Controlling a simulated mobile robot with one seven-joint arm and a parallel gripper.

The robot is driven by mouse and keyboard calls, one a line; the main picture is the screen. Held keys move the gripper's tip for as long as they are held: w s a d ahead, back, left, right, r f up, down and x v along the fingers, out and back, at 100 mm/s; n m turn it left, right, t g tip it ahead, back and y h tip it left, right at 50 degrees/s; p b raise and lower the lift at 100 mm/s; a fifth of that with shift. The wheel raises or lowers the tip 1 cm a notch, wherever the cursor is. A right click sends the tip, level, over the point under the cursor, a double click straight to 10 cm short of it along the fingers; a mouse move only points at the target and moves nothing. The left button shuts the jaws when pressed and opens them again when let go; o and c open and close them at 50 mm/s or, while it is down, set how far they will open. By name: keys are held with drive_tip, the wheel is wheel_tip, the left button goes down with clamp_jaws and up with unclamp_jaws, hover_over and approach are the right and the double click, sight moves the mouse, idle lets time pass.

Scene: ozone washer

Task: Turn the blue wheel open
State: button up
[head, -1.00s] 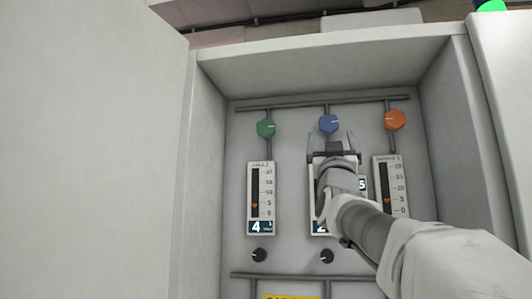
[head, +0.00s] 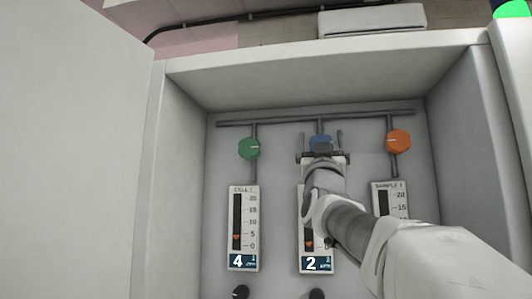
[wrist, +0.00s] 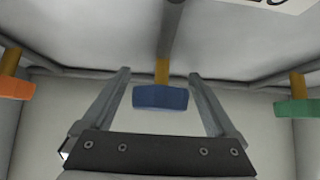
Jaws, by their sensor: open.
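The blue wheel (head: 320,140) is a small knob at the top middle of the panel inside the open cabinet, between the green and orange wheels. In the head view my gripper (head: 320,138) covers its lower part. In the wrist view the blue wheel (wrist: 160,98) sits on a yellowish stem between my gripper's two fingers (wrist: 161,76). The fingers are open, one on each side, with a visible gap to the wheel on both sides. My arm hides part of the middle and right gauges.
A green wheel (head: 249,148) is at left and an orange wheel (head: 398,141) at right. Gauges, such as the left one (head: 243,228), hang below. Pipes (head: 290,118) run along the panel. The cabinet's side walls and top (head: 320,80) enclose the space; a door (head: 70,150) stands at left.

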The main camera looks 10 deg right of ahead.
drive_tip(key=shift+r, duration=0.1)
drive_tip(key=c, duration=1.3)
drive_tip(key=shift+s+m+g+h, duration=0.1)
drive_tip(key=shift+m+g+h, duration=0.5)
drive_tip(key=shift+m+h, duration=0.8)
drive_tip(key=shift+d+m, duration=0.1)
drive_tip(key=shift+m, duration=0.2)
drive_tip(key=o, duration=1.3)
